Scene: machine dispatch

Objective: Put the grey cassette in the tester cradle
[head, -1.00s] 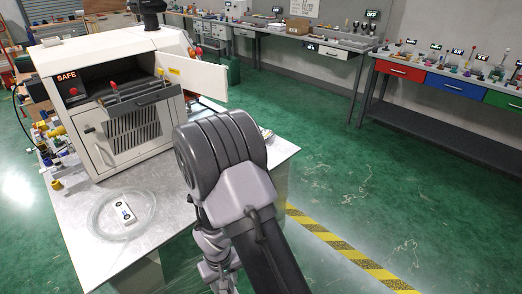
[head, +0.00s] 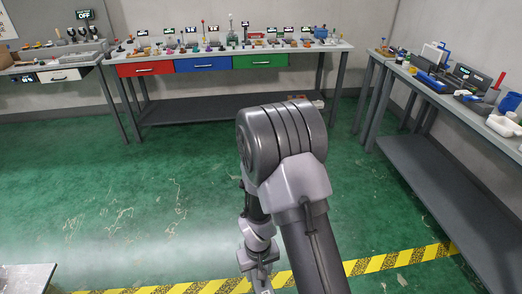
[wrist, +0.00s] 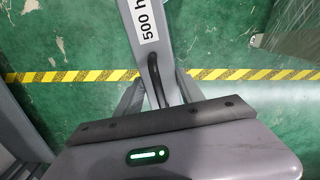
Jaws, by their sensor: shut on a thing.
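My gripper (wrist: 160,92) shows in the wrist view with a finger on each side of a grey piece, which I take for the grey cassette (wrist: 160,62). The piece has a white label reading "500 h", cut off by the top edge, and a black loop beside the fingers. In the head view my gripper (head: 260,274) is low at the bottom edge, above the floor, and what it holds is hardly visible there. I cannot make out the tester cradle for certain; several devices stand on the right bench.
The right bench (head: 430,165) carries a dark device with a green display (head: 467,74) and white containers. A back bench (head: 225,105) has red, blue and green drawers. A table corner (head: 28,278) shows at bottom left. Green floor and a yellow-black floor stripe (head: 400,257) lie between.

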